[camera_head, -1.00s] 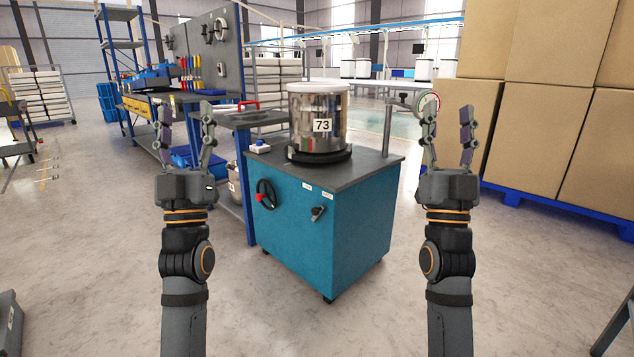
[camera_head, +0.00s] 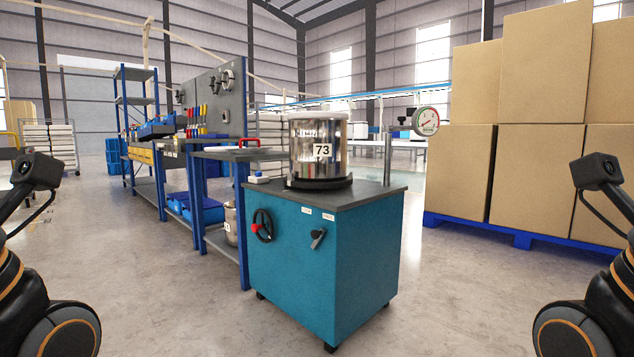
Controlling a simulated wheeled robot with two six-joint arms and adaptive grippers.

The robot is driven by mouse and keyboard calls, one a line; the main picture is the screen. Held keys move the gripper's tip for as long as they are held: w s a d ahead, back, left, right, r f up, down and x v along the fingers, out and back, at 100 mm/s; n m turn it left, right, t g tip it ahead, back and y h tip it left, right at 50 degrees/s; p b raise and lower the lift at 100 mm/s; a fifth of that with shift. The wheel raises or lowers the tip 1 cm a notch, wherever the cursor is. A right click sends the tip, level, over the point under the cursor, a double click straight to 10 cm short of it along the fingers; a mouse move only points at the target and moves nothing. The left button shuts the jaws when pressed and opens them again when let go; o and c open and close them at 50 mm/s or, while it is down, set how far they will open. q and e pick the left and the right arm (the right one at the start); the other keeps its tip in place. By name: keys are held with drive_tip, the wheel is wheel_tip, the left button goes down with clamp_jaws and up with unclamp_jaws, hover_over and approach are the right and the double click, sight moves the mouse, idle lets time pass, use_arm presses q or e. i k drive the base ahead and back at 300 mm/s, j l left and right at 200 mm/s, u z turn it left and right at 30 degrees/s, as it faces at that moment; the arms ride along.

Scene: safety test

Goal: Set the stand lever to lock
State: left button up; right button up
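The stand is a teal cabinet (camera_head: 290,265) on casters with a dark grey top. Its small black lever (camera_head: 317,239) is on the front face, right of centre, slanting from lower left to upper right. Two small white labels, a left one (camera_head: 305,211) and a right one (camera_head: 328,217), sit above the lever; their print is too small to read surely. A shiny metal drum (camera_head: 319,150) marked 73 stands upright on the stand. Parts of my arms show at the left and right edges. Neither gripper's fingers show, and nothing of mine touches the stand.
A black handwheel (camera_head: 262,226) with a red knob is left of the lever. A post with a round gauge (camera_head: 426,121) rises at the stand's right. Stacked cardboard boxes (camera_head: 535,170) stand on a blue pallet at right. A workbench is behind left. The floor in front is clear.

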sight(317, 235)
drive_tip(key=i+j+u, duration=0.1)
drive_tip(key=i, duration=0.45)
drive_tip(key=i+j+u, duration=0.15)
drive_tip(key=i, duration=0.35)
